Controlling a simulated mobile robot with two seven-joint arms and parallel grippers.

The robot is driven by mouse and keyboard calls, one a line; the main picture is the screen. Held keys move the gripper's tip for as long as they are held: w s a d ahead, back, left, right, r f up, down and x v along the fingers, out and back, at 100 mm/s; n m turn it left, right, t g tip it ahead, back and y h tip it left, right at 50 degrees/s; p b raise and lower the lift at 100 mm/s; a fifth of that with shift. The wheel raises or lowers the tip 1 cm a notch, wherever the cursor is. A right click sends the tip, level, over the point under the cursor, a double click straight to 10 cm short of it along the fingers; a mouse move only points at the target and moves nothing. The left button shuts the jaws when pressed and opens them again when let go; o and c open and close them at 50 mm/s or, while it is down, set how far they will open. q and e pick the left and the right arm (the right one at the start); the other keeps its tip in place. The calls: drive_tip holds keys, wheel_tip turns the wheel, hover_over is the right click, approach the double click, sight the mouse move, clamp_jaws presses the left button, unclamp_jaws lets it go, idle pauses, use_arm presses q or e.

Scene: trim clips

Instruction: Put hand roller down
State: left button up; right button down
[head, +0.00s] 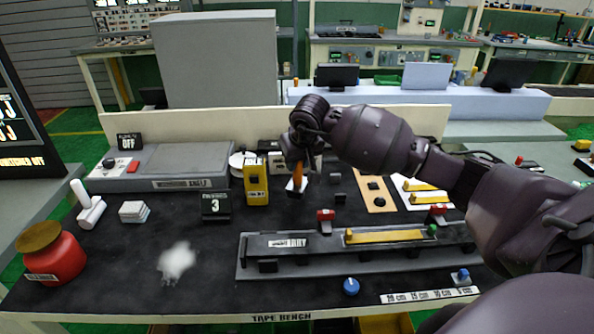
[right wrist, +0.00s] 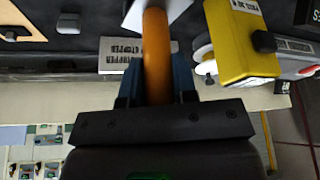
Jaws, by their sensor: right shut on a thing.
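My right gripper (head: 297,152) is shut on the orange handle of a tool, which I take to be the hand roller (head: 298,172). It hangs handle up, with a pale and dark lower end close above the dark bench mat (head: 330,215). I cannot tell whether it touches anything below. In the right wrist view the orange handle (right wrist: 156,55) sits between the blue-grey fingers of the right gripper (right wrist: 157,85). A pale piece shows at the handle's far end. My left gripper is not in view.
A yellow box-shaped tool (head: 256,182) stands left of the held tool. A grey fixture (head: 270,262) with a yellow strip lies in front. A red jar (head: 52,257), a white tool (head: 88,206) and a number 3 display (head: 216,205) are at left. Mat between is mostly clear.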

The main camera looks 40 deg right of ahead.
sight(297, 175)
wheel_tip(297, 175, down, 3)
drive_tip(key=shift+f, duration=0.25)
drive_tip(key=shift+s+f+b, duration=0.1)
drive_tip(key=shift+f+b, duration=0.25)
drive_tip(key=shift+b, duration=0.15)
drive_tip(key=shift+s+f, duration=0.1)
drive_tip(key=shift+f, duration=0.05)
drive_tip(key=c, duration=0.9)
unclamp_jaws()
drive_tip(key=shift+f, duration=0.15)
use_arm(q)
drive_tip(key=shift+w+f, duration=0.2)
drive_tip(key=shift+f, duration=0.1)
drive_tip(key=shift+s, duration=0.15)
use_arm(e)
drive_tip(key=shift+w+r, duration=0.2)
drive_tip(key=shift+r, duration=0.05)
